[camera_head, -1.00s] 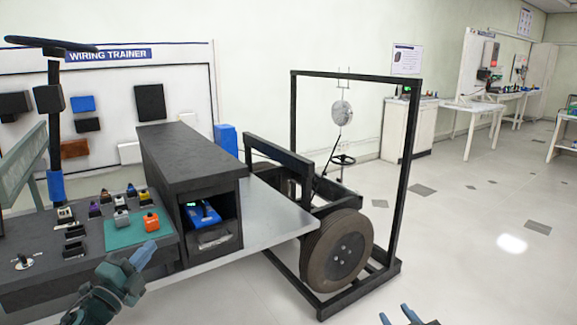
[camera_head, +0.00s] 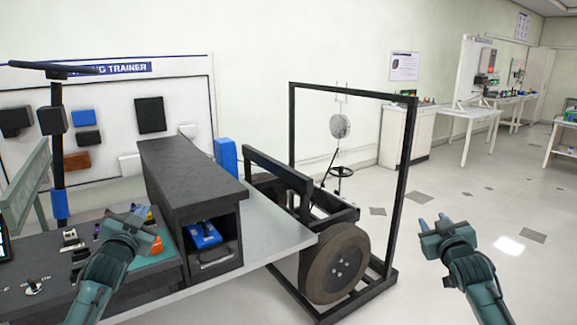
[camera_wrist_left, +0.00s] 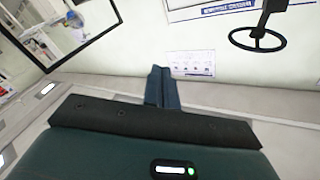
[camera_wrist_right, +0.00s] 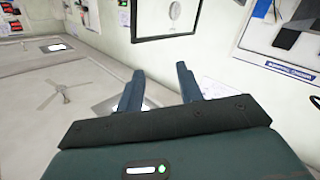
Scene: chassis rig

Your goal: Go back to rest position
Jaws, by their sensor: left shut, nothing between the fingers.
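My left gripper (camera_head: 138,211) is raised in front of the dark control panel at the left of the head view, hiding part of its switches. Its fingers are together and empty in the left wrist view (camera_wrist_left: 162,86). My right gripper (camera_head: 433,224) is over open floor at the right of the head view. Its two fingers stand apart with nothing between them in the right wrist view (camera_wrist_right: 160,86).
The dark control panel (camera_head: 40,301) carries several switches and an orange block (camera_head: 157,247). A black box shelf (camera_head: 190,165) holds a blue device (camera_head: 203,236). A black frame with a wheel (camera_head: 335,265) stands between my grippers. The floor (camera_head: 470,200) at right is clear.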

